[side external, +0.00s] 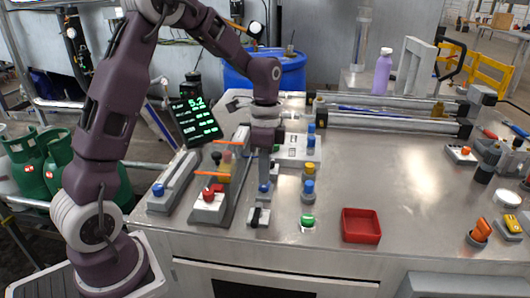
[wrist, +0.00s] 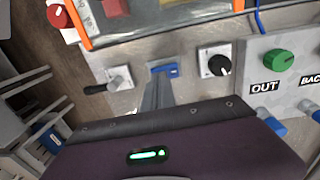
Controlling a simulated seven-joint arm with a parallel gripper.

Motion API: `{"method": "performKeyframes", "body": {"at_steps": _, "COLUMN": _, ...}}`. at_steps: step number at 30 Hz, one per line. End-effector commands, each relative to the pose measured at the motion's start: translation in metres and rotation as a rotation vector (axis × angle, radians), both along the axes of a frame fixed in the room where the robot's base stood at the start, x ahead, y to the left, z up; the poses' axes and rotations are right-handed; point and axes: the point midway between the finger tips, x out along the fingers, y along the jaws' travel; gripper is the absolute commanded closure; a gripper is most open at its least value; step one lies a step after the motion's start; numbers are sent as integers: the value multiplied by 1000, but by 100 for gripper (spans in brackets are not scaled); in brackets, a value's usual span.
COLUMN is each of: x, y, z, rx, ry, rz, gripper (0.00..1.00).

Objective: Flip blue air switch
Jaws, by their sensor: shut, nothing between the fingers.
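The blue switch (wrist: 165,69) sits on a metal panel in the wrist view, with its blue part lying across a pale base. In the side view a small blue part (side external: 264,188) shows right below my fingers, likely the same switch. My gripper (side external: 264,180) points down at it with its fingers together and empty. In the wrist view the fingertips (wrist: 160,80) are just in front of the blue part and partly cover its base. I cannot tell whether they touch it.
A lever with a black tip (wrist: 118,79) and a black knob (wrist: 219,65) flank the switch, with a green knob (wrist: 279,60) further right. A red button box (side external: 208,201), blue-topped pegs (side external: 308,187), and a red tray (side external: 361,225) stand nearby. The table's right middle is clear.

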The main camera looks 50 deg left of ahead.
Motion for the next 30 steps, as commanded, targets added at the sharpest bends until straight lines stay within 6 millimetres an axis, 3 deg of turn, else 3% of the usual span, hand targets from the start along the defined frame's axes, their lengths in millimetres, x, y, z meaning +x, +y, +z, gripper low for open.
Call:
{"method": "performKeyframes", "body": {"at_steps": 9, "x": 6, "y": 5, "z": 79, "rx": 4, "ry": -14, "rz": 2, "gripper": 100}}
{"method": "performKeyframes", "body": {"at_steps": 15, "x": 8, "y": 7, "z": 114, "rx": 4, "ry": -12, "rz": 3, "gripper": 100}}
{"method": "performKeyframes", "body": {"at_steps": 21, "x": 8, "y": 7, "z": 127, "rx": 3, "ry": -10, "rz": 3, "gripper": 100}}
{"method": "performKeyframes", "body": {"at_steps": 30, "x": 8, "y": 7, "z": 127, "rx": 4, "ry": -10, "rz": 3, "gripper": 100}}
